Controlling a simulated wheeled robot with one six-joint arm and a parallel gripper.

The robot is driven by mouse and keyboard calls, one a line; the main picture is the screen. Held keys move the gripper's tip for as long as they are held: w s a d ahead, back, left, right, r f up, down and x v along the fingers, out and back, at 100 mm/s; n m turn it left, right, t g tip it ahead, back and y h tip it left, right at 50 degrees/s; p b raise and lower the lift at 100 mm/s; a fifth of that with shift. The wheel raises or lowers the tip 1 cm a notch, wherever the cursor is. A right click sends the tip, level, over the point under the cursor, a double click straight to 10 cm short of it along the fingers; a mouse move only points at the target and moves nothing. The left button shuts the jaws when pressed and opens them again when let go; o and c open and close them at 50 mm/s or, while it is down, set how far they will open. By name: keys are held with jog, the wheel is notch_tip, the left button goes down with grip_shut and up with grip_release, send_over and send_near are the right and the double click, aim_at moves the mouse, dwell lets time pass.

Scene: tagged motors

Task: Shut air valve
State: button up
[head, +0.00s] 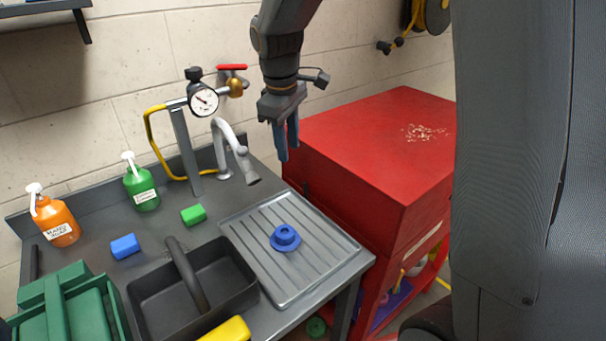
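The air valve has a red handle (232,67) above a brass body (235,87), to the right of a round pressure gauge (203,100). The handle lies level, roughly in line with the short pipe as seen from here. My gripper (287,152) hangs to the right of the valve and lower than it, with its blue fingers pointing down. It is apart from the valve and nothing shows between the fingers.
A grey tap (233,150) stands below the valve, and a yellow hose (152,135) loops left of the gauge post. A red cabinet (385,140) stands right of the bench. A black tote (160,310), bottles and small blocks occupy the bench.

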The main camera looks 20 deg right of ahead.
jog(key=s+d+f+m+b, duration=0.1)
jog(key=s+d+f+m, duration=0.1)
jog(key=s, duration=0.4)
notch_tip(320, 180, down, 2)
jog(key=shift+f+m, duration=0.25)
jog(key=shift+m, duration=0.35)
